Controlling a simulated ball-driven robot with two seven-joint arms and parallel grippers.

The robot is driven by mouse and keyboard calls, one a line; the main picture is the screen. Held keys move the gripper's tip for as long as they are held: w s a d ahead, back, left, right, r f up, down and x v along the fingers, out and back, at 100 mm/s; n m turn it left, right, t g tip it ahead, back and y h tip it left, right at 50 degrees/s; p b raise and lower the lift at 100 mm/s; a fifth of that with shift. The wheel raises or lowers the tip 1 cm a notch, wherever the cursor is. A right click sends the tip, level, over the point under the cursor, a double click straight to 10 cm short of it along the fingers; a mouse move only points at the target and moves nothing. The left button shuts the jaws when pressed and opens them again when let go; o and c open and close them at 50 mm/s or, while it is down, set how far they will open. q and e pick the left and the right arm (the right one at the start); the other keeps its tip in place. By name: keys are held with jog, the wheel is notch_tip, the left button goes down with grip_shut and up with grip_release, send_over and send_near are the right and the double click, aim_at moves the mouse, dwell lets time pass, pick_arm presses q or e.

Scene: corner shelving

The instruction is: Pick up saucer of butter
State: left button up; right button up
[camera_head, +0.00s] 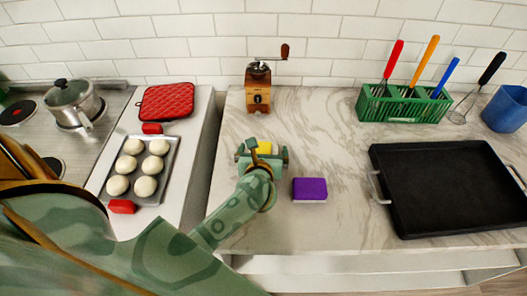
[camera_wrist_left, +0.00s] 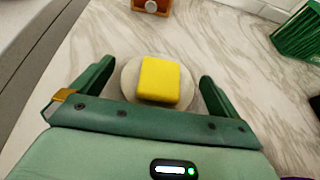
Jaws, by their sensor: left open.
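A yellow block of butter (camera_wrist_left: 160,80) sits on a round pale saucer (camera_wrist_left: 131,78) on the marble counter. In the head view the butter (camera_head: 264,147) shows just beyond my left gripper (camera_head: 262,153), which hides most of the saucer. In the left wrist view my left gripper (camera_wrist_left: 155,82) is open, with one finger on each side of the saucer. I see a small gap between the right finger and the saucer; whether the left finger touches it I cannot tell. My right gripper is not in view.
A purple sponge (camera_head: 310,189) lies right of my left gripper. A coffee grinder (camera_head: 258,90) stands behind it. A black tray (camera_head: 450,185) and a green utensil basket (camera_head: 403,105) are at right. A bun tray (camera_head: 166,178) and stove are at left.

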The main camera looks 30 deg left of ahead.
pick_arm(q)
jog(key=shift+r, duration=0.1)
jog(key=c, duration=1.3)
